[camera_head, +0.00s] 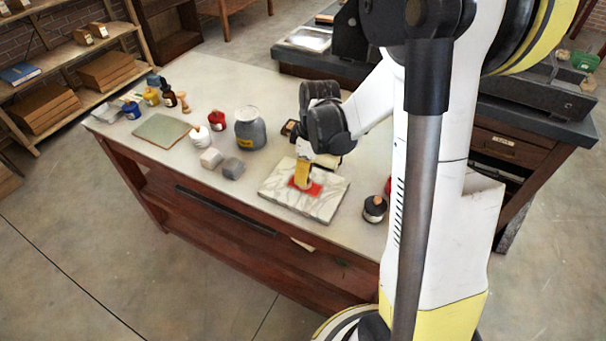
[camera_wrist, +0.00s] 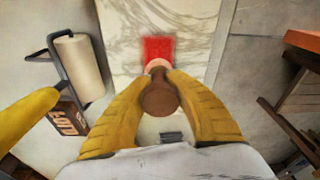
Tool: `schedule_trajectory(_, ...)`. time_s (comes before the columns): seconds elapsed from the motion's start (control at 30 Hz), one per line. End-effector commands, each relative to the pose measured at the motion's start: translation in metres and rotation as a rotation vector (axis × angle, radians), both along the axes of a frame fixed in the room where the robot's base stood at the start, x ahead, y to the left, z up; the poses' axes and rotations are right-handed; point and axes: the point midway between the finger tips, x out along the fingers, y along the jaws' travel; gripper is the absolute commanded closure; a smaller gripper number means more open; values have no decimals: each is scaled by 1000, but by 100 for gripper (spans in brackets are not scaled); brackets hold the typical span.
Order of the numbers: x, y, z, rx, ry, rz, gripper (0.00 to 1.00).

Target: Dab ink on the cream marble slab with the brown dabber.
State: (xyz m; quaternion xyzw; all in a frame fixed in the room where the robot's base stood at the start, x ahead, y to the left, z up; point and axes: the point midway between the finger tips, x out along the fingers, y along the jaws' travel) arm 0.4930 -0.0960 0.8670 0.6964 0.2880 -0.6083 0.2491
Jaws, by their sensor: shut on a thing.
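The cream marble slab (camera_head: 328,207) lies flat on the table, its grey veins showing; it also shows in the wrist view (camera_wrist: 118,42). A red ink patch (camera_head: 313,189) is on it, seen as a bright red block shape in the wrist view (camera_wrist: 158,48). My gripper (camera_head: 303,174) is over the slab, its yellow fingers shut on the brown dabber (camera_wrist: 160,97). The dabber's pale lower end is at the near edge of the red patch in the wrist view. I cannot tell whether it touches the slab. In the head view my fingers hide the dabber.
Left of the slab stand a grey jar (camera_head: 250,130), small blocks (camera_head: 232,168) and several ink bottles. A dark jar (camera_head: 374,209) stands close to the slab's right. In the wrist view a paper roll (camera_wrist: 80,66) on a holder is left of the slab. The table's front edge is close.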

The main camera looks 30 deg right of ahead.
Motion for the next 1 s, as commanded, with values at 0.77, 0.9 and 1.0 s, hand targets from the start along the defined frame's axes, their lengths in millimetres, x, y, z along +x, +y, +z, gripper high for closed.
schedule_trajectory(0.77,0,0,68,1,-1,0,100)
schedule_trajectory(0.9,0,0,69,1,-1,0,100)
schedule_trajectory(1.0,0,0,69,1,-1,0,100)
